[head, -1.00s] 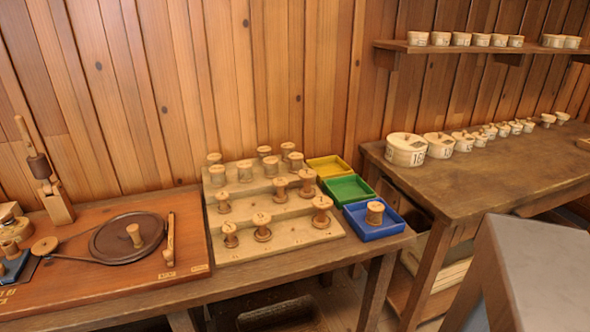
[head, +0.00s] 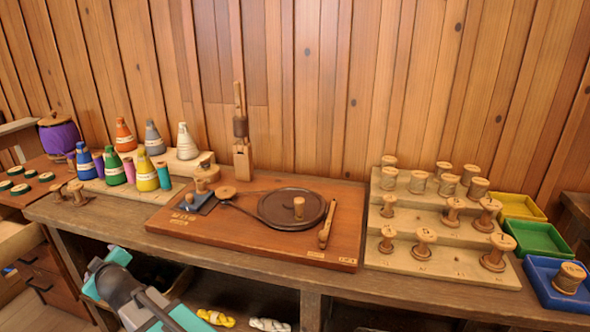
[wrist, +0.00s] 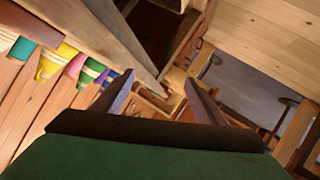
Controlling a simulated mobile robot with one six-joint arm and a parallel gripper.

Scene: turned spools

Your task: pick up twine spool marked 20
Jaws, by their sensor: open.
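Wooden twine spools stand on a stepped wooden rack (head: 455,262) at the right in the head view. The front step holds a small spool (head: 387,240), a middle one (head: 424,242) and a larger one (head: 497,252). Several more stand on the steps behind. Another spool (head: 569,278) stands in the blue tray. The number 20 cannot be read on any spool. My gripper (wrist: 160,80) is open and empty in the wrist view, with no spool between its jaws. In the head view my arm shows at the bottom left, well away from the rack.
A reddish board (head: 260,235) with a dark round wheel (head: 291,208) fills the bench middle. Coloured thread cones stand on a wooden stand (head: 187,160) at left. Green (head: 538,238), yellow (head: 520,207) and blue (head: 545,285) trays line the right of the rack.

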